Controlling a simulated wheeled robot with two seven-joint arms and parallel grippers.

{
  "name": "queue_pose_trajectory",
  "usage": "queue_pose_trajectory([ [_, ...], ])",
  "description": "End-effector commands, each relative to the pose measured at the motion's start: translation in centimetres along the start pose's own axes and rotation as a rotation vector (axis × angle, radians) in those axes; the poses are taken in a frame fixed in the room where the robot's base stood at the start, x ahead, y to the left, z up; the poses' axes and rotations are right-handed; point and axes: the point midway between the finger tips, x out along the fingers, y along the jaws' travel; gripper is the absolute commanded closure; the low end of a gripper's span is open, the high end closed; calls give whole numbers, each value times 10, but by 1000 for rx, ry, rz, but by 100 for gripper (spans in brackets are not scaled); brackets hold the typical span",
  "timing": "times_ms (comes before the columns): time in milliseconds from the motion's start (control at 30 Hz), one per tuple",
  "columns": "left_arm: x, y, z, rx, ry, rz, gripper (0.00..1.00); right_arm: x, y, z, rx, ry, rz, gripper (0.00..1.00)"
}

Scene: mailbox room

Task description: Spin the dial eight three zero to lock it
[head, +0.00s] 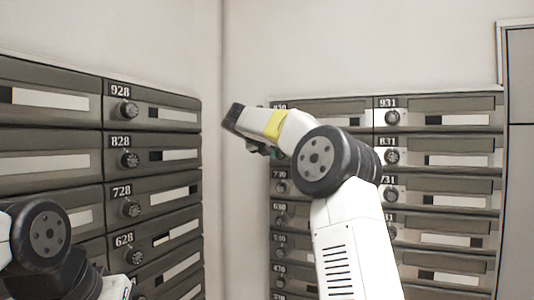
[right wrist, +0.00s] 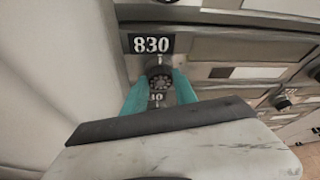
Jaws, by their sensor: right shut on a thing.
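The dial (right wrist: 160,78) under the 830 label (right wrist: 152,44) is a small dark round knob in the right wrist view. My right gripper (right wrist: 160,92) has its teal fingers on either side of this dial and is shut on it. In the head view my right gripper (head: 268,151) is at the left column of the right-hand mailbox bank, and my arm hides the 830 dial there. Only links of my left arm show at the lower left; its gripper is out of view.
The right-hand mailbox bank (head: 462,133) has rows of grey doors with dials, such as 931 and 831. Another bank (head: 155,171) with 928, 828, 728 and 628 stands at the left. A pale wall (head: 240,60) fills the corner between them.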

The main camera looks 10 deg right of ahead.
Motion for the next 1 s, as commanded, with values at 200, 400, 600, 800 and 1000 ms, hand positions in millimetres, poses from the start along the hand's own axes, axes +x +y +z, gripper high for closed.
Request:
queue_pose_trajectory([
  [200,0,0,0,0,0,0,100,1,1,-2,-3,5,0,64],
  [400,0,0,0,0,0,0,100,1,1,-1,-2,3,0,44],
  [600,0,0,0,0,0,0,100,0,0,-1,-2,2,0,44],
  [800,0,0,0,0,0,0,100,-21,0,1,-1,-1,2,44],
  [1000,0,0,0,0,0,0,100,-55,1,0,-2,0,3,44],
])
